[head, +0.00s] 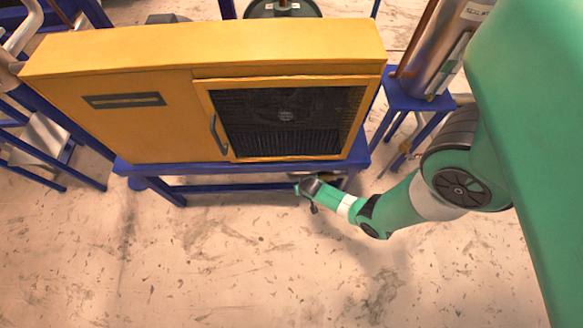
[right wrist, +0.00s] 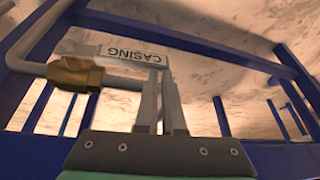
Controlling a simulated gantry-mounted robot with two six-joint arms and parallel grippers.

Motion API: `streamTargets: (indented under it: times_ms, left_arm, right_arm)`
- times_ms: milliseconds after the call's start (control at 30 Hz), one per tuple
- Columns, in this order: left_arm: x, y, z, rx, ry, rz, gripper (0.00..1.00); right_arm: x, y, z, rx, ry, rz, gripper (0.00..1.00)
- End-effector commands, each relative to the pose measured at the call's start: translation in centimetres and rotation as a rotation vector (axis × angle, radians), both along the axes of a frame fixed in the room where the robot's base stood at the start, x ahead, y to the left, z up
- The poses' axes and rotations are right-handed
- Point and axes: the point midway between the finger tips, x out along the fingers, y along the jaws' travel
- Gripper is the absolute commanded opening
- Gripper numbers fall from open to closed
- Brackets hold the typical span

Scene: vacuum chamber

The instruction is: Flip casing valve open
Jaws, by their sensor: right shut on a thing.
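The casing valve has a brass body (right wrist: 75,73) on a grey pipe at the left of the right wrist view. A pale handle with an upside-down CASING label (right wrist: 130,52) extends right from above the brass body. My right gripper (right wrist: 163,76) is shut on the far end of this handle, at the label's right end. In the head view my right gripper (head: 305,188) is low at the front right of the blue stand, below the yellow cabinet. The valve cannot be made out there. My left gripper is not in view.
The yellow cabinet (head: 130,60) with a dark mesh door stands on the blue stand (head: 240,172). Blue bars (right wrist: 215,53) run behind and right of the valve in the right wrist view. A metal cylinder (head: 440,45) stands at the right. The floor (head: 220,260) in front is clear.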

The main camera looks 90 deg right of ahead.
Motion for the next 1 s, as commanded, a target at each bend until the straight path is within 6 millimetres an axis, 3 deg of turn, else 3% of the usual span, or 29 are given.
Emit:
streamTargets:
  times_ms: [33,167,367,400,700,1000]
  left_arm:
    - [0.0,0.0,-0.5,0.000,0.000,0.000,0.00]
    - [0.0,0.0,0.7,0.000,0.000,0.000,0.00]
    - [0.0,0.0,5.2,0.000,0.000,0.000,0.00]
    - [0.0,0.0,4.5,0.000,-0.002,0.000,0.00]
    - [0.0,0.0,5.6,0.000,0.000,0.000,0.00]
    - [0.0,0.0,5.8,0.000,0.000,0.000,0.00]
  right_arm:
    - [-0.9,0.8,-1.2,0.021,0.018,-0.005,0.00]
    - [-0.9,0.8,0.0,0.020,0.016,-0.006,0.00]
    - [-0.6,0.8,4.9,0.009,0.008,0.001,0.00]
    - [0.6,1.3,4.4,0.008,0.007,0.011,0.00]
    - [6.0,4.3,7.4,0.003,0.003,0.008,0.00]
    - [7.5,5.2,8.1,0.003,0.003,0.003,0.00]
